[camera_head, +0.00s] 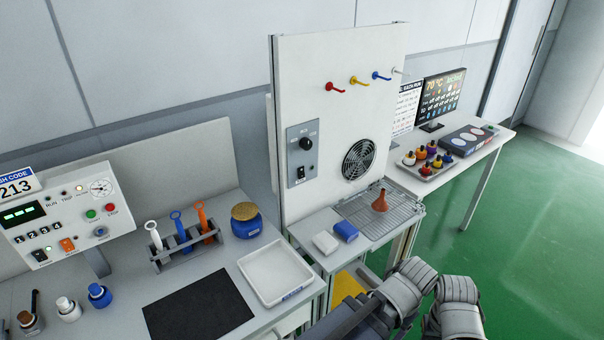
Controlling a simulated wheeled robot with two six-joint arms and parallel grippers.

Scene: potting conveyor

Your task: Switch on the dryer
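The dryer appears to be the upright white panel (330,115) with a round black fan grille (359,159) low on its face. A grey control plate (302,153) on its left part carries a black rotary knob (306,143) and a small dark switch (300,172) below it. The lettering is too small to read, and I cannot tell the switch position. A wire rack (400,212) lies in front of the fan, with an orange-brown funnel (381,203) standing on it. My grey arm links show at the bottom right; neither gripper's fingertips are visible.
Coloured hooks (335,87) stick out above the fan. Left bench holds a white tray (300,273), tool holder (185,252), blue jar (246,226) and control box (65,215). Green floor is clear at right.

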